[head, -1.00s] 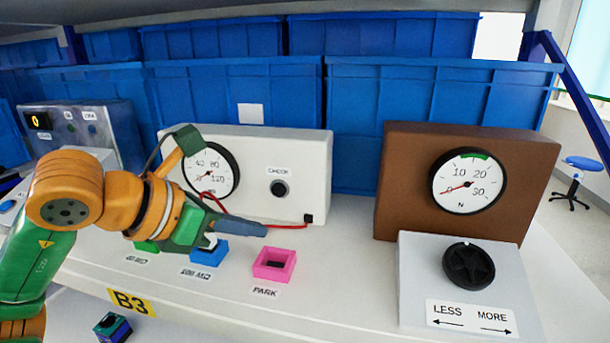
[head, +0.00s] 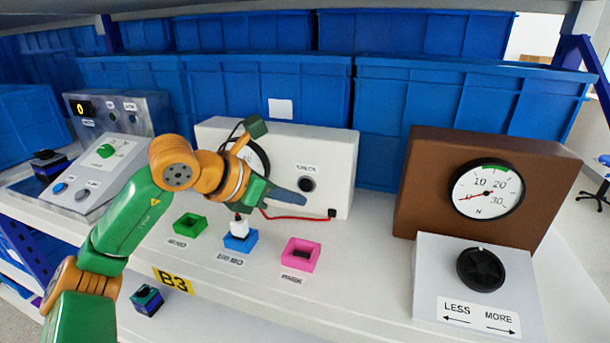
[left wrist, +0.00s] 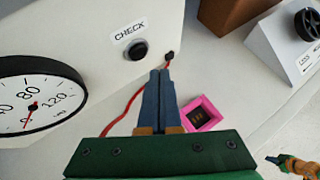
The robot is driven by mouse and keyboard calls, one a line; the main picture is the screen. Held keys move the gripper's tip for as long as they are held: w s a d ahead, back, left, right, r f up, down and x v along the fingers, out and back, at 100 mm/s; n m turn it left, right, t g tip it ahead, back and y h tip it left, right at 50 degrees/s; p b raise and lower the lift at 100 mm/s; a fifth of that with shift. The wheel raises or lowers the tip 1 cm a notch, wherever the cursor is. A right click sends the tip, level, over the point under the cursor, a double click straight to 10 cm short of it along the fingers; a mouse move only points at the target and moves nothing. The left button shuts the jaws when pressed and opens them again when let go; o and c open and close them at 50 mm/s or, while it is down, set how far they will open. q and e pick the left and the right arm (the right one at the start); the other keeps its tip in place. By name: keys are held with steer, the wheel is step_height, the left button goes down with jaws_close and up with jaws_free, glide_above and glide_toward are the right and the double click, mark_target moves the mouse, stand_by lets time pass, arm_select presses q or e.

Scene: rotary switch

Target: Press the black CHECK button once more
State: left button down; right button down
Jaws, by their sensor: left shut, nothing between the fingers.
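The black CHECK button (head: 306,185) is on the front of the white box (head: 340,165), under its label. It also shows in the left wrist view (left wrist: 137,50), right of the gauge. My left gripper (head: 303,198) is shut and empty, its fingers pointing right. In the left wrist view its fingertips (left wrist: 160,73) are below and right of the button. They appear apart from it; the exact gap is unclear. The box's round gauge (left wrist: 35,97) is partly hidden by my left gripper in the head view. An orange and green part, apparently my right gripper (left wrist: 285,162), shows small in the left wrist view.
A green holder (head: 190,223), a blue holder (head: 240,243) with a white-topped piece in it, and a pink PARK holder (head: 301,255) stand in front. A red lead (head: 295,218) runs to the box's lower right. A brown gauge box (head: 420,185) and black knob (head: 481,269) are at right.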

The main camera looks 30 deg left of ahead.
mark_target(306, 185)
arm_select(q)
steer(key=shift+w+a, duration=0.2)
steer(key=shift+w, duration=0.6)
arm_select(e)
steer(key=shift+r, duration=0.6)
arm_select(q)
steer(key=shift+p, duration=0.4)
arm_select(e)
steer(key=shift+r, duration=0.1)
stand_by(0.4)
arm_select(q)
steer(key=shift+w, duration=0.2)
steer(key=shift+w+p, duration=0.15)
steer(key=shift+p, duration=0.15)
steer(key=shift+w+a, duration=0.1)
arm_select(e)
steer(key=shift+r, duration=0.25)
